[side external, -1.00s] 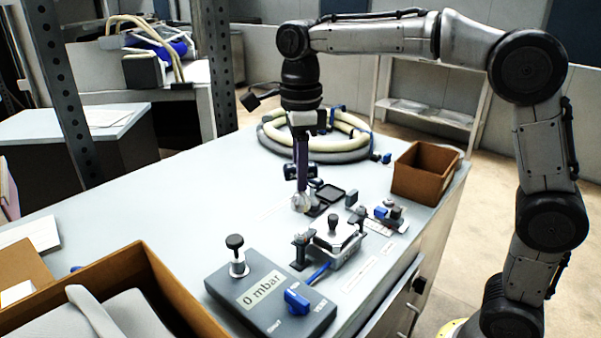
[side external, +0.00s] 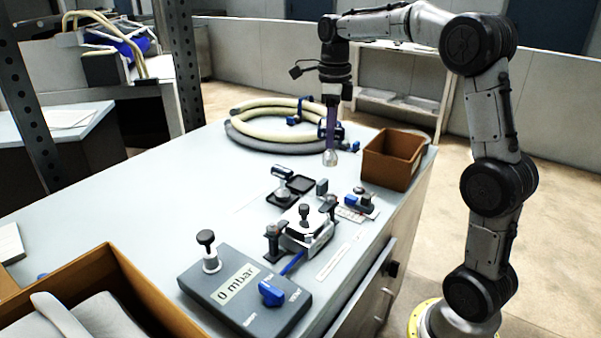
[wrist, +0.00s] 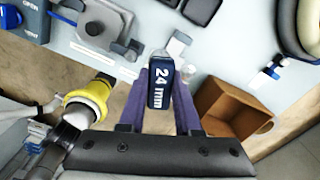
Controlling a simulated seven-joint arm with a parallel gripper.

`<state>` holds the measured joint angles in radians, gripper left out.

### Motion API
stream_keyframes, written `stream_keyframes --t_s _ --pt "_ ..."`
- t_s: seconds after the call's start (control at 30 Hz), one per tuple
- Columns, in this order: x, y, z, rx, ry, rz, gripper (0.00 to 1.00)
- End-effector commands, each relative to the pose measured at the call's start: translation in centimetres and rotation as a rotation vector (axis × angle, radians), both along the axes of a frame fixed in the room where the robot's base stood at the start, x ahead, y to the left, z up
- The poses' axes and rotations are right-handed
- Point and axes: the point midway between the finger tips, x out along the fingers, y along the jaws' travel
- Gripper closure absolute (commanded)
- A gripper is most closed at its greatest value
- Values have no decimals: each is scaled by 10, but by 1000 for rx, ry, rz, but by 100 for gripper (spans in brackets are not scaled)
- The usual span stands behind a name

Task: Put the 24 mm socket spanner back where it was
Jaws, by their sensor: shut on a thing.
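The 24 mm socket spanner shows in the wrist view as a dark blue handle (wrist: 160,88) with white "24 mm" lettering. It lies between the purple fingers of my gripper (wrist: 162,74), which is shut on it. In the side view my gripper (side external: 331,122) points down over the far part of the bench. The spanner's pale metal end (side external: 330,158) hangs below the fingers, roughly upright, between the hose coil and the brown box. Whether it clears the bench is hard to tell.
A coiled hose (side external: 245,140) lies behind, and an open brown box (side external: 391,158) stands right. The bench's left-middle is clear.

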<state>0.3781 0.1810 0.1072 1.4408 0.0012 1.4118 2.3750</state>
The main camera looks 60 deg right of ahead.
Motion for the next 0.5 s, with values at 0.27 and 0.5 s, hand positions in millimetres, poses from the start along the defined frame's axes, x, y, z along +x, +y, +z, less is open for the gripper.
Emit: stream_keyframes --t_s 0.27,0.5 --pt "57 -22 -28 0 0 2 100" --pt "93 -36 -63 1 3 2 100"
